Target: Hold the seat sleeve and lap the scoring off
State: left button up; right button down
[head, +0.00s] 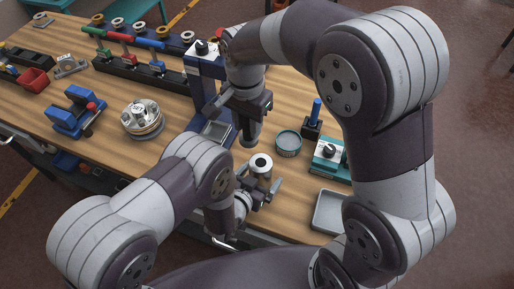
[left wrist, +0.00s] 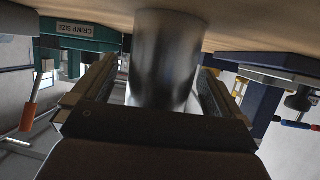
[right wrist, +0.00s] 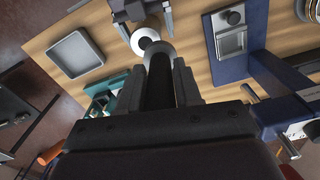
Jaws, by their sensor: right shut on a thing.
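The seat sleeve (head: 260,163) is a pale metal cylinder with a dark bore, upright near the table's front edge. My left gripper (head: 257,183) is around it with a finger on each side. In the left wrist view the shiny sleeve (left wrist: 165,60) stands between spread fingers, with slight gaps seeming to show. My right gripper (head: 246,106) is shut on a dark cylindrical lap (head: 249,134), which hangs above and slightly behind the sleeve. In the right wrist view the black lap (right wrist: 160,85) points toward the sleeve's pale top (right wrist: 147,38). The sleeve's lower part is partly hidden.
A blue stand (head: 207,80) rises left of my right gripper. A round tin (head: 288,142), a block with a blue peg (head: 312,123) and a teal device (head: 329,157) stand to the right. A grey tray (head: 329,208) lies at the front right. Bare wood separates several other tools.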

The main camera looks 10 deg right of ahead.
aim_at(260, 164)
pick_arm(q)
notch_tip(260, 164, up, 10)
dwell(0.5)
